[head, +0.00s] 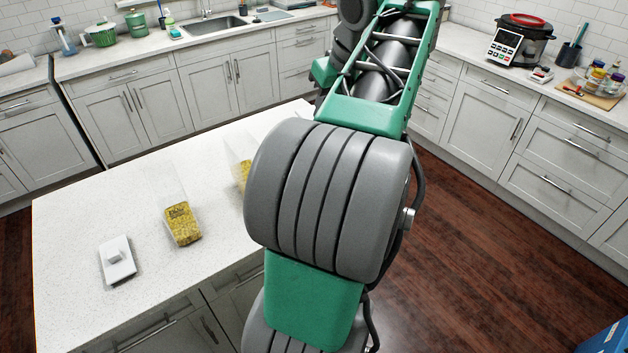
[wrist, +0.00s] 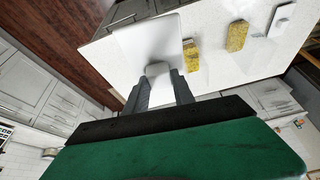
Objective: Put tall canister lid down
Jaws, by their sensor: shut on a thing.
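My gripper (wrist: 158,84) is shut on the knob of a white rectangular lid (wrist: 148,38) in the wrist view. The lid is held beyond the fingertips, over or near the island counter; its height above the top is hard to tell. The head view does not show my gripper or this lid, as my arm covers that area. A clear canister with yellow contents (head: 182,224) stands open on the counter. A second such canister (head: 244,174) is partly hidden behind my arm. Both also show in the wrist view, one nearer the held lid (wrist: 191,57) and one farther (wrist: 237,36).
Another white lid with a knob (head: 117,260) lies flat on the island counter (head: 75,215), left of the canisters. Bare counter lies around it. Back counters hold a sink (head: 215,27), green pots and a cooker (head: 522,42).

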